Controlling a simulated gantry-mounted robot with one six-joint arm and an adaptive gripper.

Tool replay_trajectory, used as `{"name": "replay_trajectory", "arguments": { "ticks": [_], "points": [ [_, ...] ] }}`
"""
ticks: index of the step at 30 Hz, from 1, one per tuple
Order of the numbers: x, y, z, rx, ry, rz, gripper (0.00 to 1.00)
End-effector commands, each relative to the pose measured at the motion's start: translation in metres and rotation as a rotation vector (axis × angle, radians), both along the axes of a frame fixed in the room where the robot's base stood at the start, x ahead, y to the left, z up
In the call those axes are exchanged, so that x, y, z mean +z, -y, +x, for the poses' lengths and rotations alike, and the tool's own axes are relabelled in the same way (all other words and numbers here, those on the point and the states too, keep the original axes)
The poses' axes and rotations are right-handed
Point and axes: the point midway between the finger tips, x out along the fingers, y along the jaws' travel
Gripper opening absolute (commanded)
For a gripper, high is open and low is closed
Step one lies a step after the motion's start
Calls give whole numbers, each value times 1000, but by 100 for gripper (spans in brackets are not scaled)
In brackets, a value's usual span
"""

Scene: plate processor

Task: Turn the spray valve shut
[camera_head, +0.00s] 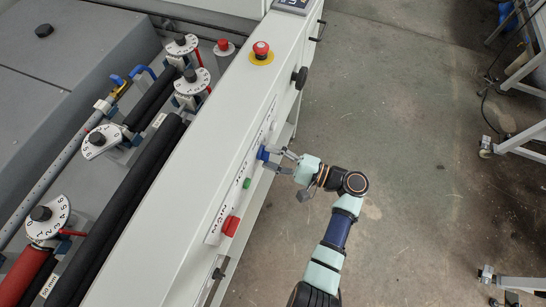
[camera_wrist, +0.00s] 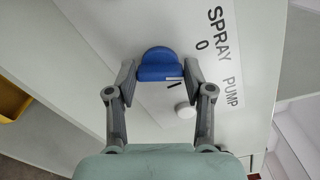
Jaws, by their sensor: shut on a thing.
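The blue knob (camera_wrist: 160,62) sits on the white front panel beside a label (camera_wrist: 222,62) reading SPRAY PUMP with a 0. In the head view the blue knob (camera_head: 262,153) is on the side of the machine. My gripper (camera_wrist: 160,75) has a finger at each side of the knob and is shut on it. A small dark and white mark shows by the knob's lower edge. In the head view my gripper (camera_head: 275,160) reaches the panel from the right. The inner finger contact is partly hidden.
A green button (camera_head: 247,183) and a red switch (camera_head: 231,226) sit along the same panel. A red emergency stop (camera_head: 261,49) and a black knob (camera_head: 299,77) are further up. Blue-handled levers (camera_head: 117,80) are on the pipes inside.

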Motion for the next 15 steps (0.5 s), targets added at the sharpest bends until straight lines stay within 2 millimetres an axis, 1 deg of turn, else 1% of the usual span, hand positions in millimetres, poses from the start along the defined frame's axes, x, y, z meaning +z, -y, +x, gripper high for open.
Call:
{"name": "replay_trajectory", "arguments": {
  "ticks": [1,6,15],
  "points": [
    [-3,0,0,0,38,-15,17],
    [-3,0,0,0,168,-68,17],
    [-3,0,0,0,329,-136,17]
  ]
}}
